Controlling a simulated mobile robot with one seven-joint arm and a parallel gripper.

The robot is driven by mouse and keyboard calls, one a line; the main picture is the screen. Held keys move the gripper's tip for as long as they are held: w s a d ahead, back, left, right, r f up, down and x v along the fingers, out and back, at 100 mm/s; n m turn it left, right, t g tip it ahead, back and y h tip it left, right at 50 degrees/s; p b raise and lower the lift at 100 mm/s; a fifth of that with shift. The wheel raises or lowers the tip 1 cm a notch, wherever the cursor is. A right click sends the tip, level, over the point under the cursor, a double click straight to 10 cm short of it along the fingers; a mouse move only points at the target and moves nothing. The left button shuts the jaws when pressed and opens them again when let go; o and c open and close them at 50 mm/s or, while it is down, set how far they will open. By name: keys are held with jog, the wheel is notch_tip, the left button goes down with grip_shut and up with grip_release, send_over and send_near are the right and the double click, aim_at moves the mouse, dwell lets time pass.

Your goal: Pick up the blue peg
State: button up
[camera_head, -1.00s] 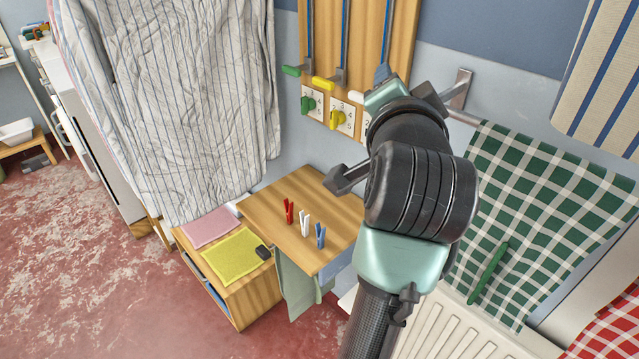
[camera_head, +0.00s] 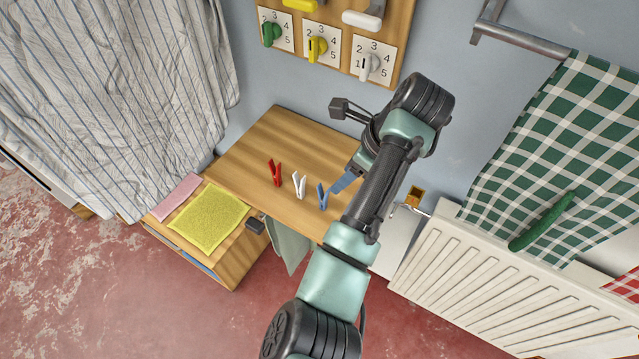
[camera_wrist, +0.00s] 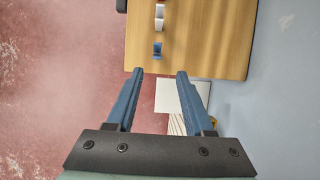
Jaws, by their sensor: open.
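The blue peg (camera_head: 322,196) stands near the right front edge of the wooden table, at the end of a row of pegs. It also shows in the wrist view (camera_wrist: 157,50), ahead of my gripper (camera_wrist: 157,74) and between the lines of its fingers. My gripper is open and empty, its two blue fingers apart. In the head view one blue finger of my gripper (camera_head: 345,182) shows just right of the peg; the rest is partly hidden by my arm. I cannot tell from the head view whether it touches the peg.
A white peg (camera_head: 299,185) and a red peg (camera_head: 275,172) stand to the left on the wooden table (camera_head: 285,135). A wall board with dials (camera_head: 318,48) is behind. A white radiator (camera_head: 480,285) is at the right. A yellow cloth (camera_head: 210,218) lies at left.

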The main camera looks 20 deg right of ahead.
send_over(322, 198)
jog(key=s+d, duration=0.2)
notch_tip(322, 198, down, 5)
jog(key=shift+f, duration=0.2)
jog(key=shift+a+x, duration=0.1)
jog(key=shift+x, duration=1.35)
jog(key=shift+a+x, duration=0.15)
jog(key=shift+x, duration=1.35)
jog(key=shift+w+r, duration=0.15)
jog(key=shift+r, duration=0.05)
grip_shut()
